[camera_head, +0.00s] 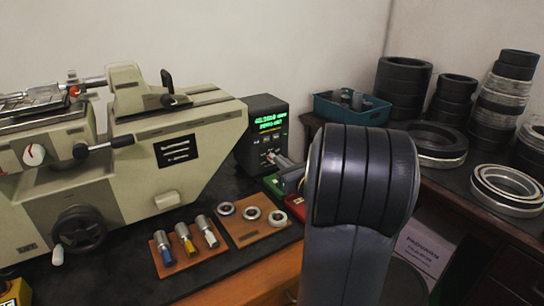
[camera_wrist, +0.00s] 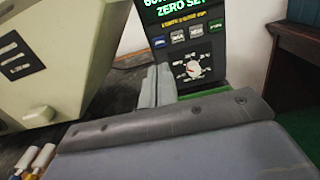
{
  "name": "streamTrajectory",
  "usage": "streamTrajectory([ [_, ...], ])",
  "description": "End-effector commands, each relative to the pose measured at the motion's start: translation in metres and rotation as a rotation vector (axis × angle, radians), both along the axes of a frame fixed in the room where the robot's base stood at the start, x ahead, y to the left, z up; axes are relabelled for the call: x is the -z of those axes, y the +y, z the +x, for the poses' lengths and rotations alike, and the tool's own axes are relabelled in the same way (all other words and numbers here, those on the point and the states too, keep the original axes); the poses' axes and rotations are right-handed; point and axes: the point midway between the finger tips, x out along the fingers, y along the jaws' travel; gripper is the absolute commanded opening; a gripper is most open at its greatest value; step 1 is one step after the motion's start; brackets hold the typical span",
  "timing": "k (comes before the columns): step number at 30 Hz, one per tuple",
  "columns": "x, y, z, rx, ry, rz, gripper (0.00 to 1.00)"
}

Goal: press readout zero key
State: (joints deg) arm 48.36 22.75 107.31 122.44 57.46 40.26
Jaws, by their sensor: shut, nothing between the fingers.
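The readout (camera_head: 283,108) is a dark box with green digits beside the machine; it fills the top of the wrist view (camera_wrist: 228,48). Its screen's lower line reads "ZERO SET" in the wrist view.
The beige measuring machine (camera_head: 150,150) stands left of the readout. A wooden board with rings (camera_head: 254,232) and a board with colored-handled gauges (camera_head: 178,262) lie in front. A teal bin (camera_head: 333,112) and stacked dark rings (camera_head: 402,82) stand at right.

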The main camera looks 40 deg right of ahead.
Motion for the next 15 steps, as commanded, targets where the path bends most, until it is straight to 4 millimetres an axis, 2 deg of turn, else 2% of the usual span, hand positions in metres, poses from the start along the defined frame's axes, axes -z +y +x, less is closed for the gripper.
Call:
streamTrajectory([
  [3,0.000,0.000,-0.017,0.003,0.000,0.000,0.00],
  [6,0.000,0.001,-0.025,0.001,0.000,-0.001,0.00],
  [15,0.001,0.002,-0.028,0.000,0.000,0.001,0.00],
])
